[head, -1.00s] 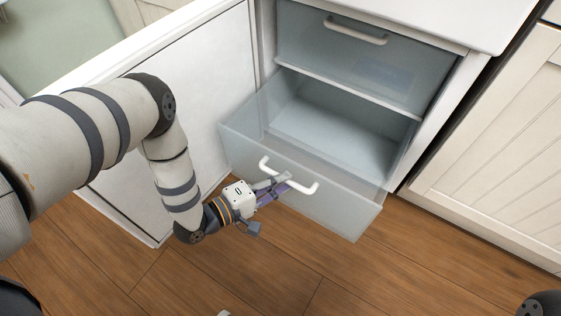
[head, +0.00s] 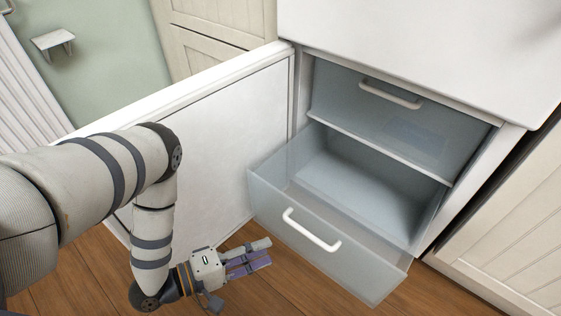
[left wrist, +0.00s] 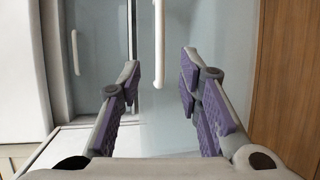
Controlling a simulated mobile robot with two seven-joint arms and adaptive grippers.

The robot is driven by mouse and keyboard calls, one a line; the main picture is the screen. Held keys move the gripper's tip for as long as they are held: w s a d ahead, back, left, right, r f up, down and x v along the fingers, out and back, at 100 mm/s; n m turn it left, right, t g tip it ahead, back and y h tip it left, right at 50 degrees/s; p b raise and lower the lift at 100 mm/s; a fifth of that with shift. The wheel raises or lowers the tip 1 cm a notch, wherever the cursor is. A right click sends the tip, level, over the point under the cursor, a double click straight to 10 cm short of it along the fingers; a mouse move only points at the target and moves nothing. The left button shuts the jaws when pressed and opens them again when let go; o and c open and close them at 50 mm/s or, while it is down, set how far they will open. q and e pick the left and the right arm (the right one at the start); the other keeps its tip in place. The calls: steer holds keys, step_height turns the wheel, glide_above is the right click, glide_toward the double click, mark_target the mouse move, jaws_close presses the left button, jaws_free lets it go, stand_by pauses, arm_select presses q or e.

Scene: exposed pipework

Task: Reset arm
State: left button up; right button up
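My left gripper (head: 266,253) is open and empty at the lower middle of the head view. It is left of and below the white handle (head: 312,231) of a pulled-out translucent lower drawer (head: 345,262), with a gap between fingers and handle. In the left wrist view, the purple-padded fingers (left wrist: 160,66) are spread apart with nothing between them. The drawer handle (left wrist: 159,45) shows ahead of the gap. My right gripper is in neither current view.
A closed upper drawer (head: 380,110) with its own handle sits above the open, empty-looking one. An open white door (head: 215,150) stands left of the drawers, behind my left arm. A panelled cabinet (head: 510,225) is on the right. Wooden floor (head: 80,275) shows below.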

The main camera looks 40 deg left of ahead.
arm_select(q)
steer(key=shift+s+a+r, duration=0.1)
steer(key=shift+s+a, duration=0.05)
steer(key=shift+s, duration=0.2)
